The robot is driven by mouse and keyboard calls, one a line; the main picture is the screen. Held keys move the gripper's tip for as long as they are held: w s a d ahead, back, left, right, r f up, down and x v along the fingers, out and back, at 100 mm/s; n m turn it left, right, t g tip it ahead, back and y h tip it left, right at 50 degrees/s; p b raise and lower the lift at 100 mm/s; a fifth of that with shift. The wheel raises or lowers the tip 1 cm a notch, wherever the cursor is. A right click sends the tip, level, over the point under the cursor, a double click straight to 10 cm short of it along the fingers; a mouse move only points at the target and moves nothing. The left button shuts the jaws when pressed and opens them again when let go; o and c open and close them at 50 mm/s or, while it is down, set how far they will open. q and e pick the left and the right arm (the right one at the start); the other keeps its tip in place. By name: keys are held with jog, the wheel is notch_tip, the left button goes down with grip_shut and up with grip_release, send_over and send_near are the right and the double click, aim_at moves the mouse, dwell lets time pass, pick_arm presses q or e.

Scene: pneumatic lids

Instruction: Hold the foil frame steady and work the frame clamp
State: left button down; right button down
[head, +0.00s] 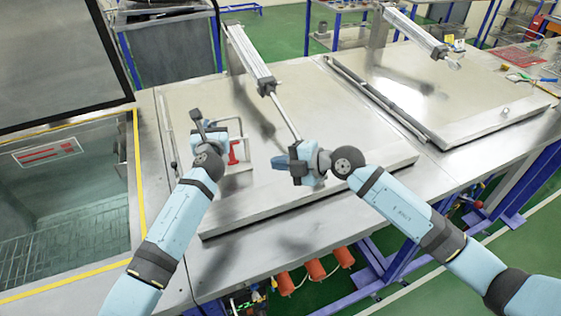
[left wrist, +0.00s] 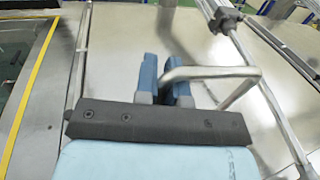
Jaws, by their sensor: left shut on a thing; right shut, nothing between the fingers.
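A thin bent metal rod frame (head: 249,158) stands on the large metal lid, with a red clamp part (head: 235,152) beside my left gripper. My left gripper (head: 222,130) is shut on the rod. In the left wrist view its blue fingers (left wrist: 163,82) close around the bent metal rod (left wrist: 212,73). The gripper and wrist hide part of the frame in the head view. My right gripper (head: 280,163) is shut and empty, to the right of the frame, above the lid near the cylinder rod. The red part does not show in the left wrist view.
The metal lid (head: 330,115) has a pneumatic cylinder (head: 248,58) whose rod slopes down close to my right gripper. A second lid (head: 440,95) lies to the right. An open tank (head: 65,210) with yellow edges is at left. Orange cylinders (head: 315,270) hang below the table edge.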

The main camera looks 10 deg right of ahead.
dwell(0.3)
pick_arm(q)
jog(key=c, duration=1.1)
grip_release()
